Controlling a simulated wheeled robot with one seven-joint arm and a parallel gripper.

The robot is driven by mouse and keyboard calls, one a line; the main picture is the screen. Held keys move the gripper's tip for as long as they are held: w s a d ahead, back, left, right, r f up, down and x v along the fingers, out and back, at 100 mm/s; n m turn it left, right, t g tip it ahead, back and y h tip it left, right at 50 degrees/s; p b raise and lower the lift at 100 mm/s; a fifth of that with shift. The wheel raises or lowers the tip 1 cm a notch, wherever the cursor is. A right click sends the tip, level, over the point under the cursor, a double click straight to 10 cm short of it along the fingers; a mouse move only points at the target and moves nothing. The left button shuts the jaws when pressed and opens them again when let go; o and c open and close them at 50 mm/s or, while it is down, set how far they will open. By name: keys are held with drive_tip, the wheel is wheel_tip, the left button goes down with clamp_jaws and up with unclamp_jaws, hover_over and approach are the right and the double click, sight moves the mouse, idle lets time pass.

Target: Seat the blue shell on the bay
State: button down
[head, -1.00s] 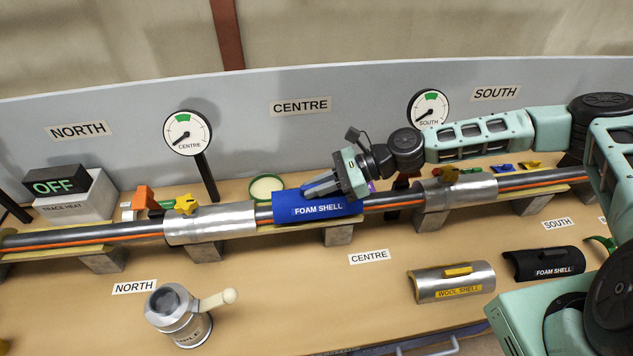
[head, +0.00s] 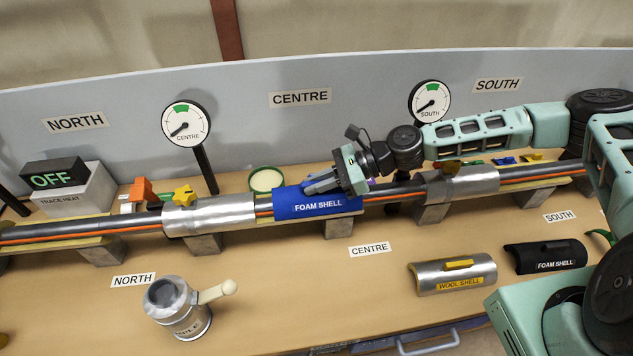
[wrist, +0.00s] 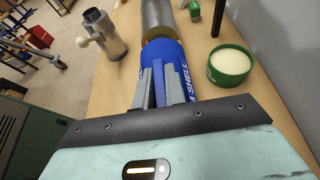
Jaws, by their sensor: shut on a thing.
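The blue shell (head: 300,203), marked FOAM SHELL, lies over the pipe in the centre bay, just right of a silver shell (head: 210,215) on the same pipe. It also shows in the wrist view (wrist: 166,56), lined up with the silver shell beyond it. My gripper (head: 318,185) is on top of the blue shell, its fingers shut on the shell's raised grip, which they mostly hide. In the wrist view, the fingers (wrist: 165,85) point along the shell. Whether the shell's underside touches the pipe fully cannot be told.
Another silver shell (head: 462,186) is on the pipe at right. A wool shell (head: 452,274) and a black foam shell (head: 545,257) lie on the bench front. A kettle-like canister (head: 180,310) stands front left. A green tub (head: 266,180) and centre gauge (head: 186,124) stand behind the pipe.

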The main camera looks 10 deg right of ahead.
drive_tip(key=shift+f, duration=0.2)
drive_tip(key=c, duration=1.4)
unclamp_jaws()
drive_tip(key=shift+o, duration=0.2)
drive_tip(key=b+v, duration=0.2)
drive_tip(key=v, duration=0.4)
drive_tip(key=shift+d+b, duration=0.25)
drive_tip(key=shift+b, duration=0.05)
drive_tip(key=shift+d+r, duration=0.3)
drive_tip(key=shift+d, duration=0.1)
